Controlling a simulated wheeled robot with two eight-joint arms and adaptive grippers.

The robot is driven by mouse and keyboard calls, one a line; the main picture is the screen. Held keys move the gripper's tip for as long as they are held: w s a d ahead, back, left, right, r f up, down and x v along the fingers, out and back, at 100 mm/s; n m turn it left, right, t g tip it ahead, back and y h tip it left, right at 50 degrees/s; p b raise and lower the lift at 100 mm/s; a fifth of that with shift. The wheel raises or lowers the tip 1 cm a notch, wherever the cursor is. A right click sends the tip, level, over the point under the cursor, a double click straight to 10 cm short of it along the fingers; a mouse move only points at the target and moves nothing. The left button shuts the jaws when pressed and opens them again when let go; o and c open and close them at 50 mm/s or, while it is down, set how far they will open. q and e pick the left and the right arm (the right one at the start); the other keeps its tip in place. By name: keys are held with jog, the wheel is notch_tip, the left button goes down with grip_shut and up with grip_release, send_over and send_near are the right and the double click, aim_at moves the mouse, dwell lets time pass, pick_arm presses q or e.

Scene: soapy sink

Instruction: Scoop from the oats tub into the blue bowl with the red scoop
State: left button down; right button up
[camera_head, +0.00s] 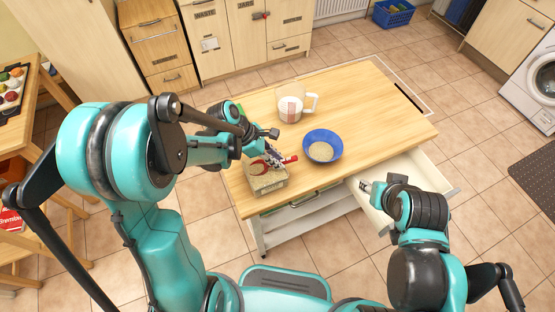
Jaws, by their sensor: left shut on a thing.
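The oats tub (268,183) is a squarish beige container at the table's near left edge. The blue bowl (311,137) stands to its right and a little farther back, with pale beige contents inside. My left gripper (277,157) is shut on the red scoop (290,159), just above the tub's far rim. The scoop's red head is at the tub's opening; how deep it sits and what it holds are too small to tell. My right gripper (366,186) is over the open drawer, away from the tub and bowl; its fingers are too small to read.
The table's right part is clear. An open drawer (430,168) sticks out at the near right.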

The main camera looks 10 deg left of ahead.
pick_arm(q)
notch_tip(320, 180, up, 3)
jog(key=shift+s+d+r+p, duration=0.1)
jog(key=shift+s+p, duration=0.05)
jog(key=shift+p, duration=0.7)
jog(key=shift+r+p, duration=0.55)
jog(key=shift+r, duration=0.15)
jog(key=shift+d+r+y+p, duration=0.25)
jog(key=shift+d+y+p, duration=0.15)
jog(key=shift+p, duration=0.1)
jog(key=shift+d+r+y+p, duration=0.35)
jog(key=shift+d+y+p, duration=0.2)
jog(key=shift+y+p, duration=0.15)
jog(key=shift+w+d+r+g+y+p, duration=0.2)
jog(key=shift+d+y, duration=0.1)
jog(key=shift+y, duration=0.3)
jog(key=shift+w+d+r+g+y+p, duration=0.15)
jog(key=shift+d+g+y+p, duration=0.1)
jog(key=shift+y, duration=0.35)
jog(key=shift+f, duration=0.1)
